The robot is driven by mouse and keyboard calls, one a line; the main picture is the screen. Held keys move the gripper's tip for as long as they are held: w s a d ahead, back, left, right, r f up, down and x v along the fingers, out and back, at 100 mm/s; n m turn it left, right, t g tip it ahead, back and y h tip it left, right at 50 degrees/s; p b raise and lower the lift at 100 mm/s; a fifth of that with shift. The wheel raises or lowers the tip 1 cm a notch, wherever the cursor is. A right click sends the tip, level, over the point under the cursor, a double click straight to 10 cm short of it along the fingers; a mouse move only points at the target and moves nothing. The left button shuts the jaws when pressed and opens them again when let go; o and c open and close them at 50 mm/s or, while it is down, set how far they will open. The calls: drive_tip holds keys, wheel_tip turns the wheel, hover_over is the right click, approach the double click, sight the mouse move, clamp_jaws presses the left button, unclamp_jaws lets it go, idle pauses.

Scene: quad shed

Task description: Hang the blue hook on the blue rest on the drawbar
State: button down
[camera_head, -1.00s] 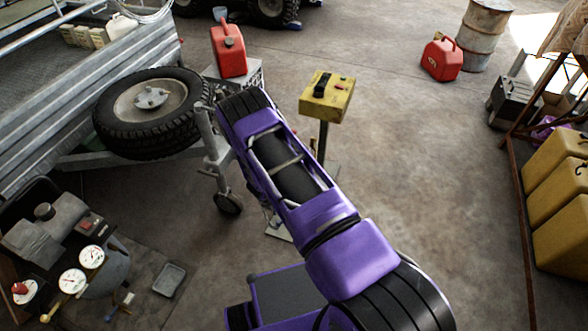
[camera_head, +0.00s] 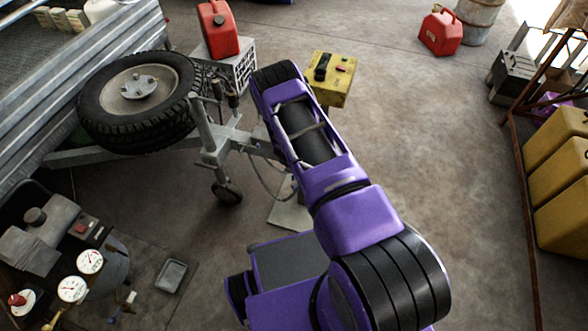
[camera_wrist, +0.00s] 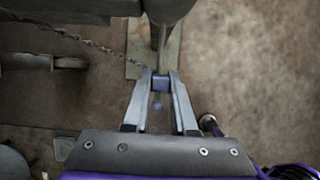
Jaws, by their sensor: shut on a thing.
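My gripper (camera_wrist: 159,80) shows in the wrist view, with its two fingers closed on a small blue piece, the blue hook (camera_wrist: 161,84). A chain (camera_wrist: 100,47) runs from the upper left down to the hook. A dark drawbar part (camera_wrist: 80,8) crosses the top of the wrist view, with a rounded end and a thin upright just beyond the fingertips. In the head view the grey drawbar (camera_head: 237,140) runs behind my purple arm, which hides the gripper and hook. I cannot make out the blue rest; whether the hook touches anything beyond the fingers is unclear.
A jockey wheel (camera_head: 228,191) stands under the drawbar. A spare wheel (camera_head: 135,88) and a red can (camera_head: 217,30) are behind it. A yellow box (camera_head: 331,78) stands close to my arm's far end. Gauges (camera_head: 74,288) are at lower left. Floor at right is open.

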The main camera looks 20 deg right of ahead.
drive_tip(key=shift+f, duration=0.5)
drive_tip(key=shift+f+b, duration=0.25)
drive_tip(key=shift+b, duration=0.1)
drive_tip(key=c, duration=0.7)
unclamp_jaws()
drive_tip(key=shift+r, duration=0.1)
drive_tip(key=shift+p, duration=0.3)
drive_tip(key=shift+r, duration=0.4)
drive_tip(key=p+v, duration=0.2)
drive_tip(key=v, duration=1.4)
drive_tip(key=shift+r, duration=0.35)
